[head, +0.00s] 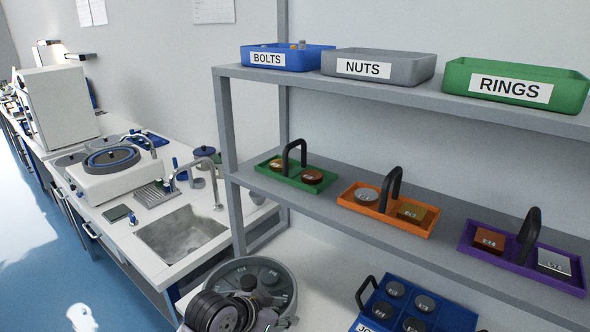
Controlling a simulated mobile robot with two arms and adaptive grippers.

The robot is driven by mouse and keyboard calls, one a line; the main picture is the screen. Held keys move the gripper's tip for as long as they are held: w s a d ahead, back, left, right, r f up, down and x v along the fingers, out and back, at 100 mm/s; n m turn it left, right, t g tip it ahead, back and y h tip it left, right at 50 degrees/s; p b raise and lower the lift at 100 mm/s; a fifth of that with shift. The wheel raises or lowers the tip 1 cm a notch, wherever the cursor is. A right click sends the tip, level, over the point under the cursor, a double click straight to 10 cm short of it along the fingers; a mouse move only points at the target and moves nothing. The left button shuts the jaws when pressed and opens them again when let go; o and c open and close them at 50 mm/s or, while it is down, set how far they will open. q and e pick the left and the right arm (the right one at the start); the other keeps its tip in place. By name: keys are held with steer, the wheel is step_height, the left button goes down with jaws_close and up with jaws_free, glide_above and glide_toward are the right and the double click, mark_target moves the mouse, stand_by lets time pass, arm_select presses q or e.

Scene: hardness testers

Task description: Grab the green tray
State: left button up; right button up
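The green tray (296,175) stands on the middle shelf at its left end, in the head view. It has a black arched handle (294,152) in the middle. A round brown piece sits on either side of the handle. My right gripper is not in view.
An orange tray (384,222) and a purple tray (508,262) stand to the right on the same shelf. Blue, grey and green bins line the top shelf (400,95). A round grey holder (283,273) and a blue rack (455,318) stand below. A sink bench is left.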

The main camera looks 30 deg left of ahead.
arm_select(q)
steer(key=w+a+r+t, duration=0.2)
steer(key=w+a+r, duration=0.15)
steer(key=r, duration=0.35)
steer(key=w+a+r+t, duration=0.2)
steer(key=w+a+r, duration=0.15)
steer(key=r, duration=0.35)
steer(key=n+t, duration=0.1)
steer(key=t, duration=0.4)
glide_toward(285, 147)
steer(key=w+p, duration=0.4)
steer(key=w, duration=0.3)
steer(key=shift+w+d+p, duration=0.2)
steer(key=shift+w+p, duration=0.1)
steer(key=shift+w, duration=0.1)
steer(key=shift+w+f, duration=0.15)
steer(key=shift+w, duration=0.35)
steer(key=shift+w+d+p, duration=0.1)
steer(key=shift+w+p, duration=0.2)
steer(key=shift+p, duration=0.15)
steer(key=w+p, duration=0.2)
steer(key=w, duration=0.1)
steer(key=shift+w+d+r, duration=0.2)
steer(key=shift+w+d, duration=0.05)
steer(key=shift+w+f, duration=0.15)
steer(key=shift+w, duration=0.35)
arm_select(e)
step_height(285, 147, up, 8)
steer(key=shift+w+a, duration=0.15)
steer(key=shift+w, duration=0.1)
